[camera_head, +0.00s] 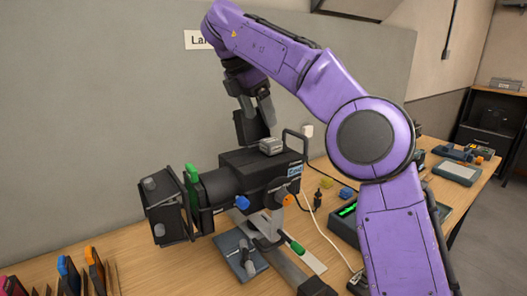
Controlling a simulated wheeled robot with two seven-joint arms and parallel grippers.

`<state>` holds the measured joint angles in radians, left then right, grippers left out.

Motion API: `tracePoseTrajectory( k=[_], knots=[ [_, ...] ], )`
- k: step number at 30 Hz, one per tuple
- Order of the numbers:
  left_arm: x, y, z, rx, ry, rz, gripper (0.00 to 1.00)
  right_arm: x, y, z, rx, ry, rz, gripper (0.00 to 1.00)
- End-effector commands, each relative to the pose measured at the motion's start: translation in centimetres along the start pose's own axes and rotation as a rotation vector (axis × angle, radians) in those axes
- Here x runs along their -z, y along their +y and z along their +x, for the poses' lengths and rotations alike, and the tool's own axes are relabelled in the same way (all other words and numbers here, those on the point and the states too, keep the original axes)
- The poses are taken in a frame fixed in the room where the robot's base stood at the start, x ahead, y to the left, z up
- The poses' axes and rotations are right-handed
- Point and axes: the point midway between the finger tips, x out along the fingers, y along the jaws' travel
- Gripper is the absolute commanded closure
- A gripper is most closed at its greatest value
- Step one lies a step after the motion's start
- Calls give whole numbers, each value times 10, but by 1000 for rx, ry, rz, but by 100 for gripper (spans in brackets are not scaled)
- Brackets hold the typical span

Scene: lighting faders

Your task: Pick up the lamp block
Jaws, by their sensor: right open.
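A small grey block (271,146), which looks like the lamp block, sits on top of the black stage lantern (258,171). My right gripper (257,122) hangs from the purple arm, just above and slightly left of the block. Its dark fingers point down and are apart, with nothing seen between them. I cannot tell whether a finger touches the lantern housing. My left gripper is not visible.
The lantern has black barn doors (166,206) at its left and stands on a wooden table (330,205). Coloured upright pieces (68,274) stand front left. A grey panel (90,120) rises behind.

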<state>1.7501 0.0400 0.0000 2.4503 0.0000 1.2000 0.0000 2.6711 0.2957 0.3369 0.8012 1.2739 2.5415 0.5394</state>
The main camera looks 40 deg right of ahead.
Motion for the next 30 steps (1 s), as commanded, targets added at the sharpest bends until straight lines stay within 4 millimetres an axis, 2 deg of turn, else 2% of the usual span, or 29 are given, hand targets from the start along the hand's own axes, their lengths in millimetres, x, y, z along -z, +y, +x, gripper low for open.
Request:
tracePoseTrajectory(
  k=[1, 7, 13, 16, 22, 23, 27, 30],
  knots=[
    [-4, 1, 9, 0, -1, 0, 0, 2, 0, 15, 1, 2, -2, 21],
    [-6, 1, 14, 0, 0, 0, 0, -2, 1, 38, 3, -1, 0, 21],
    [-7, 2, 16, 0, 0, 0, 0, -6, 7, 73, 4, -1, -1, 21],
    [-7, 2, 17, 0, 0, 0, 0, -6, 7, 81, 2, -2, 1, 21],
    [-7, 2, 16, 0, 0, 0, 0, -7, 7, 82, 1, -4, 2, 21],
    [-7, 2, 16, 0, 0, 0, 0, -7, 7, 82, 2, -4, 2, 28],
    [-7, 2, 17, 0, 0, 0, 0, -7, 7, 82, 2, -4, 2, 73],
    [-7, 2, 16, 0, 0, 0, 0, -7, 7, 82, 2, -4, 2, 76]
  ],
)
